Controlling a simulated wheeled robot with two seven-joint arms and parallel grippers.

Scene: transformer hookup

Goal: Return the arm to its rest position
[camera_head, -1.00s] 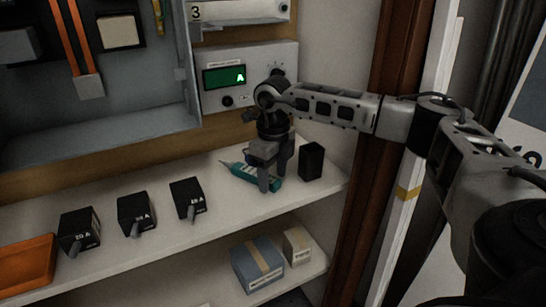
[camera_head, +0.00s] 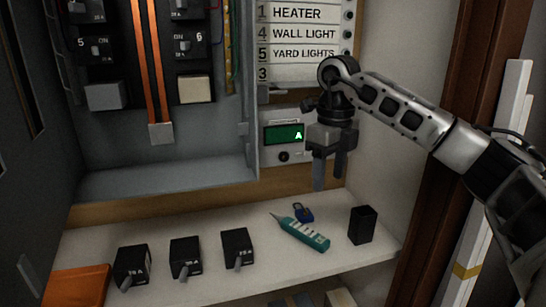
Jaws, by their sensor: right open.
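My right gripper (camera_head: 328,172) is open and empty, with its fingers pointing down. It hangs above the shelf (camera_head: 215,260), in front of the panel with a green display (camera_head: 284,133). The right arm (camera_head: 405,110) reaches in from the right side. A teal pen-like tester (camera_head: 301,232) lies on the shelf below the gripper, apart from it. My left gripper is not in view.
Several black breakers (camera_head: 185,258) stand on the shelf beside an orange bin (camera_head: 80,286). The open grey cabinet (camera_head: 165,175) and brown door frame (camera_head: 450,130) flank the arm.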

